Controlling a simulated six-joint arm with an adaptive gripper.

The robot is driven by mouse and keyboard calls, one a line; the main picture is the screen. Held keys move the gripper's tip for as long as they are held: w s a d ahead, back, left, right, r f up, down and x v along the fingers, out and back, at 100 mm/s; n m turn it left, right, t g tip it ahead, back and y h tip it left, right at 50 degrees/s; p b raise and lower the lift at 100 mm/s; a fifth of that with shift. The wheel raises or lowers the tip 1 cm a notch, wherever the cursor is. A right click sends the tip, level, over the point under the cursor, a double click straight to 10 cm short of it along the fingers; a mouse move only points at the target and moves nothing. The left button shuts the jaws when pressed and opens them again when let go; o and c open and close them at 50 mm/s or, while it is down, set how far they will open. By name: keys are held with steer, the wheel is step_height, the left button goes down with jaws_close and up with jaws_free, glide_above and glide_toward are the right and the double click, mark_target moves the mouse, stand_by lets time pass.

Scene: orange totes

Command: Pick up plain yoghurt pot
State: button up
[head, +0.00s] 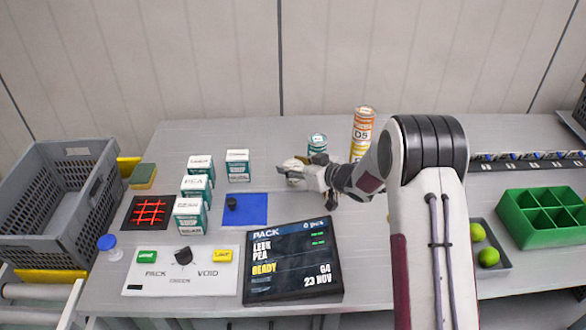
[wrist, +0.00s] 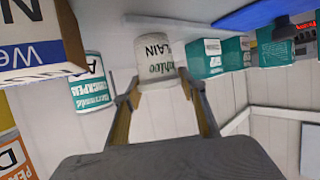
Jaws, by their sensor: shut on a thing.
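The plain yoghurt pot (wrist: 157,58) is whitish, with "PLAIN" on its side, and appears upside down in the wrist view. My gripper (wrist: 165,110) is shut on it, one finger on each side. Whether the pot touches the table is unclear.
A teal-labelled tin (head: 317,144) stands close behind my gripper, and orange tins (head: 362,131) stand to its right. White-and-teal cartons (head: 238,166) stand left. A blue mat (head: 252,209) and black display (head: 292,262) lie in front. A grey crate (head: 62,150) is far left.

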mark_target(293, 164)
step_height(293, 164, up, 9)
stand_by(0.5)
